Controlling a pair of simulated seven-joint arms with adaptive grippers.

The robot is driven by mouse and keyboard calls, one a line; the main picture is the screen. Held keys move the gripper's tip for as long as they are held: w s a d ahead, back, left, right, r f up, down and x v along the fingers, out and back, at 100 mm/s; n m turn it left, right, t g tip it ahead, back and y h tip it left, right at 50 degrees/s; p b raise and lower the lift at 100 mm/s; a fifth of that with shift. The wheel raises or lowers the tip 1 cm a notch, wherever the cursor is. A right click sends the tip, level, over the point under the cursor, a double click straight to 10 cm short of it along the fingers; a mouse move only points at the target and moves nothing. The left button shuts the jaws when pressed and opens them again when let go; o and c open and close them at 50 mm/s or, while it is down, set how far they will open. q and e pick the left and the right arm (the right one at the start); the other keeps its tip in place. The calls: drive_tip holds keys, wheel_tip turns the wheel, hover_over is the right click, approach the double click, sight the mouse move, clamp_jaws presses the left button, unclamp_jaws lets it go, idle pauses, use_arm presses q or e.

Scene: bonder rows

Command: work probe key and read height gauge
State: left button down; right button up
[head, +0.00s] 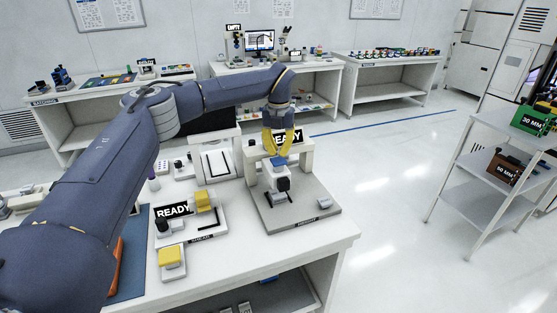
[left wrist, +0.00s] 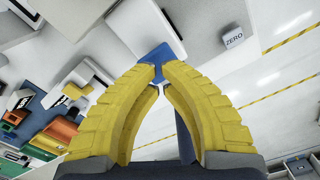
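The height gauge (head: 290,210) stands on the right part of the bench, with a grey base, a white bridge and a dark probe head in the middle. A small blue key (head: 278,160) is on top of the probe head; it also shows in the left wrist view (left wrist: 158,54). My left gripper (head: 279,154) points down with its yellow fingertips together at the blue key, seemingly touching it. The gauge display (head: 287,137) reads READY, partly hidden behind the fingers. The ZERO key (head: 324,203) is at the base's right corner. My right gripper is out of view.
Left of the gauge is another fixture with a READY sign (head: 173,211) and yellow blocks (head: 172,257). A shelf rack (head: 488,165) at right holds a green 30 MM box (head: 530,121) and a brown 50 MM box (head: 507,168). The floor between is clear.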

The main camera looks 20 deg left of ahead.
sight(279, 160)
use_arm(q)
drive_tip(key=shift+f, duration=2.5)
drive_tip(key=shift+r, duration=3.65)
wheel_tip(279, 160, up, 12)
